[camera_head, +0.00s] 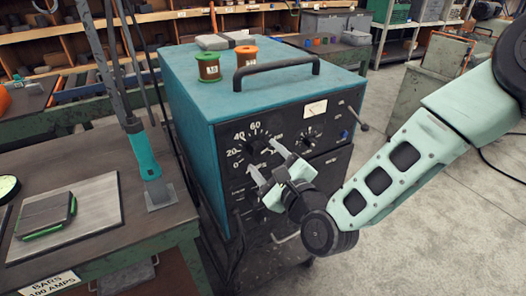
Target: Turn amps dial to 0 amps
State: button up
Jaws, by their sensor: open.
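The teal welding machine (200,110) stands in the middle with a black front panel. The large dial (257,139) on that panel has white numbers around it, with 0, 20, 40 and 60 readable on its left and top. Its right side is partly hidden by my gripper, and where its pointer stands is too small to tell. My gripper (264,160) is open, with its two fingers in front of the panel at the dial's lower right. Contact with the dial cannot be told. A smaller dial (308,141) and a white meter (315,109) are to the right.
A black handle (277,68) and two spools, green (208,67) and orange (246,57), are on top of the machine. A workbench (110,235) with a teal-handled tool (143,155) stands at left. Open floor (430,240) lies at right.

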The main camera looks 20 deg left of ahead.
jog(key=shift+x, duration=1)
jog(key=c, duration=1)
